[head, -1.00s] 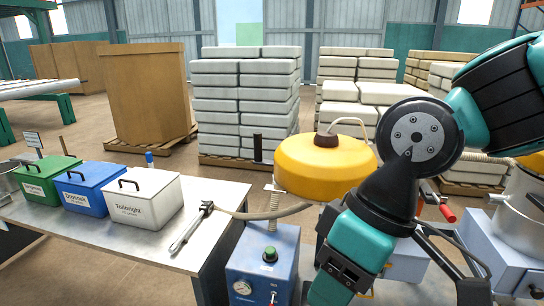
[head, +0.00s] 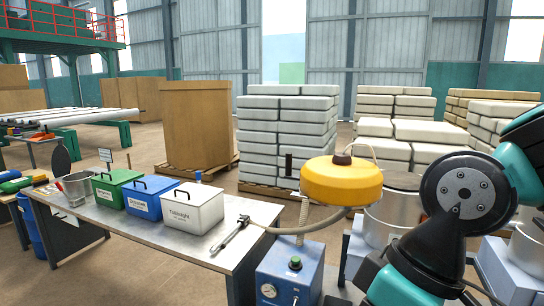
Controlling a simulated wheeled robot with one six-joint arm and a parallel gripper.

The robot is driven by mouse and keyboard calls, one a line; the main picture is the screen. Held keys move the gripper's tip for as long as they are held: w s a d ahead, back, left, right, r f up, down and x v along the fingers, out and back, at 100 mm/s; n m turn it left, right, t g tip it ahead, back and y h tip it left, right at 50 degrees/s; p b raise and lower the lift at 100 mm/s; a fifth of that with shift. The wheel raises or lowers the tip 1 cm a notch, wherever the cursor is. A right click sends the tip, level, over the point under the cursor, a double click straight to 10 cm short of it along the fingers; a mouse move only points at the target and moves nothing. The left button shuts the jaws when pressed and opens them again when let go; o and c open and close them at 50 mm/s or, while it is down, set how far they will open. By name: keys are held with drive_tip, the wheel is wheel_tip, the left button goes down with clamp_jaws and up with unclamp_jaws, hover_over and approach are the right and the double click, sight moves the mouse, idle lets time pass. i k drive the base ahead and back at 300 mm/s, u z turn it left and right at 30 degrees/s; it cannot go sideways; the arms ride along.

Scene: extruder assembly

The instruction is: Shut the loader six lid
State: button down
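A yellow round lid or cover (head: 341,182) with a dark knob on top and a pale hose stands above the blue unit (head: 289,272), which has a gauge and a green button. Silvery round vessels (head: 396,208) stand behind it and at the right edge (head: 528,250), partly hidden by my arm. No number shows on any of them, so I cannot tell which is loader six or whether its lid is open. My arm crosses the right side, and my gripper is out of frame.
A metal table (head: 205,240) holds lidded boxes in green (head: 112,188), blue (head: 146,202) and white (head: 190,209), and a wand-like tool (head: 231,232) with a hose. Wrapped white stacks (head: 285,135) and a cardboard box (head: 200,125) stand behind. Floor between them is open.

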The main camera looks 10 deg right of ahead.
sight(341, 180)
drive_tip(key=u, duration=0.75)
drive_tip(key=i, duration=1.5)
drive_tip(key=z, duration=0.2)
